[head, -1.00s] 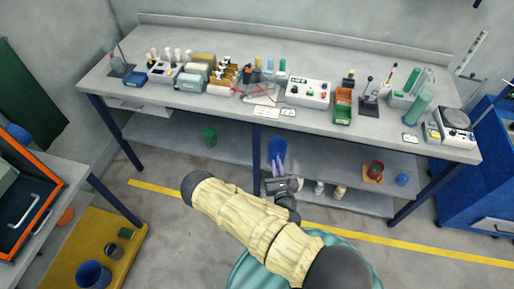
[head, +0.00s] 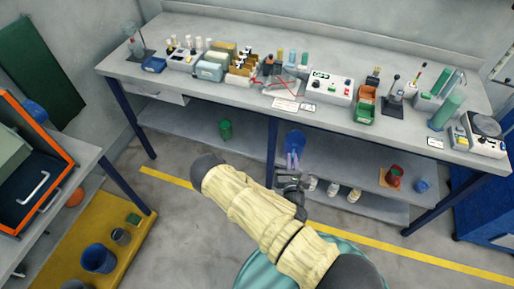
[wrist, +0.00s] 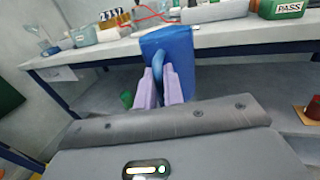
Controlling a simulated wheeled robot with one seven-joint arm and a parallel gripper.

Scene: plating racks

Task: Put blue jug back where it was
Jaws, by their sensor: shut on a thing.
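The blue jug (head: 295,140) is held out in front of the lab bench, by its front edge in the head view. My gripper (head: 291,161) is shut on the jug; its pale purple fingers close on the jug's handle. In the wrist view the jug (wrist: 178,42) stands beyond the fingers (wrist: 160,86), with its handle between them. The jug looks roughly upright. Its far side is hidden, and I cannot tell whether it holds anything.
The bench top (head: 215,95) is crowded with instruments. A yellow platform (head: 125,262) at lower left holds a blue bucket (head: 98,258).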

